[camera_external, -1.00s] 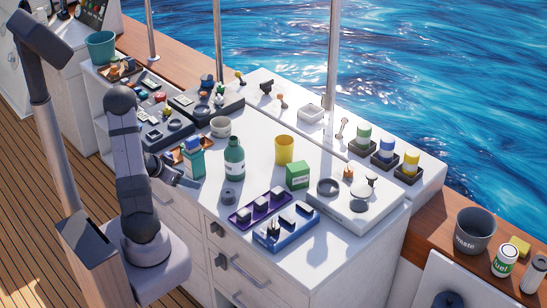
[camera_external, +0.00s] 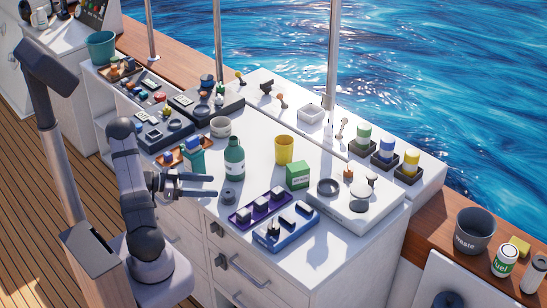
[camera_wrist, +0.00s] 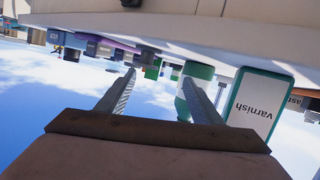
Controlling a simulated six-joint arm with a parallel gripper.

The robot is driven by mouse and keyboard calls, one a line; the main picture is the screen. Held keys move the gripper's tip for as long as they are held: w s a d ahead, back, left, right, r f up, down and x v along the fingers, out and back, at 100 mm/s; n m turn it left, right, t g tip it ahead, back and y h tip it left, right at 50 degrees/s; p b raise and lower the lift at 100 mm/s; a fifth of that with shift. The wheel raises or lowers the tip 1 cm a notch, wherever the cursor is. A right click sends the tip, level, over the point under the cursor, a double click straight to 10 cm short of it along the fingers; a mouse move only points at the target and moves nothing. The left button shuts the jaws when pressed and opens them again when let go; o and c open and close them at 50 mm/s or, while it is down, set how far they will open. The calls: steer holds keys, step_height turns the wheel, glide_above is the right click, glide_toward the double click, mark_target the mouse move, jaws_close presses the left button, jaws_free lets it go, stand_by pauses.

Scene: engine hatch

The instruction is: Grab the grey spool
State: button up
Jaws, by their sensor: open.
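The grey spool (camera_external: 229,195) is a small short cylinder standing on the white counter near its front edge, just in front of the green bottle (camera_external: 234,160). My gripper (camera_external: 214,186) is open and empty, its two fingers pointing right. The fingertips are just left of the spool in the external view and look apart from it; their height above the counter is hard to judge. In the wrist view my spread fingers (camera_wrist: 160,78) have nothing between them up close. I cannot pick out the spool for sure in that tilted view.
The varnish container (camera_wrist: 258,100) stands close beside the fingers, with the green bottle (camera_wrist: 198,76) near it. A purple tray (camera_external: 256,209) and a blue tray (camera_external: 286,228) lie right of the spool. A yellow cup (camera_external: 284,149) and green box (camera_external: 298,175) stand behind.

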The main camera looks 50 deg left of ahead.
mark_target(227, 192)
steer(key=d+m+h+b, duration=0.1)
steer(key=w+d+f+m+h+b, duration=0.1)
steer(key=d+f+m+h+b, duration=0.1)
steer(key=shift+w+f+h, duration=0.25)
steer(key=shift+w+h, duration=0.05)
steer(key=shift+w+d+r+m+h+b, duration=0.1)
steer(key=shift+w+d+m+h+b, duration=0.1)
steer(key=shift+d+m+h+b, duration=0.25)
steer(key=shift+p+x, duration=0.8)
steer(key=shift+x, duration=0.7)
steer(key=shift+p+x, duration=0.7)
steer(key=shift+x, duration=1.4)
steer(key=c, duration=1.1)
